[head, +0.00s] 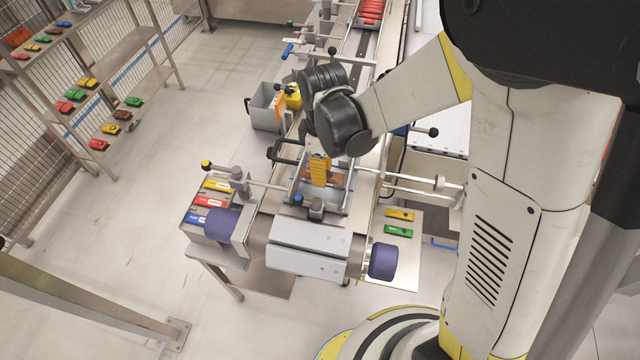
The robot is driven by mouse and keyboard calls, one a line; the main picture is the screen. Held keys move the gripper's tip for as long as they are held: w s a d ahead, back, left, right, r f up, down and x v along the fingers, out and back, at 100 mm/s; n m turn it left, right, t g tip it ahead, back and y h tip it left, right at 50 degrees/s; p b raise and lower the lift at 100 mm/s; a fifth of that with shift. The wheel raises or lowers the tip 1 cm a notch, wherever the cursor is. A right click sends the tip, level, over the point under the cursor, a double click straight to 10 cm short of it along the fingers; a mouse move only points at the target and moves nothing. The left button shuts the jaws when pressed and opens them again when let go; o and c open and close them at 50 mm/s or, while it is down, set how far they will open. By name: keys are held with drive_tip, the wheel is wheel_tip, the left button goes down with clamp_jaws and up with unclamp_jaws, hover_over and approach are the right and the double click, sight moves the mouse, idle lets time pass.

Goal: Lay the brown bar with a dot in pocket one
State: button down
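My gripper (320,184) points down over the metal fixture at the end of the conveyor, with its yellow ridged fingers seen nearly edge on. I cannot tell whether they are apart or closed. A brown piece (337,179) shows in the fixture (341,201) right behind and beside the fingers, partly hidden by them. I cannot make out a dot on it, or whether the fingers touch it. Another brownish bar (122,114) lies on the shelf at the left. No pocket numbers are readable.
A side tray (196,214) left of the fixture holds yellow, red and blue bars. A plate (408,250) on the right holds a yellow bar (400,215) and a green bar (398,231). A grey bin (264,108) stands behind left. Thin rods and knobs flank the fixture.

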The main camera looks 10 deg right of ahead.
drive_tip(key=shift+s+a+f, duration=0.15)
drive_tip(key=shift+a, duration=0.1)
drive_tip(key=shift+f, duration=0.3)
wheel_tip(320, 180, down, 4)
drive_tip(key=shift+r+b, duration=0.25)
drive_tip(key=shift+b, duration=0.25)
drive_tip(key=shift+f+b, duration=0.5)
drive_tip(key=shift+b, duration=0.1)
drive_tip(key=shift+f, duration=0.1)
drive_tip(key=c, duration=1.2)
unclamp_jaws()
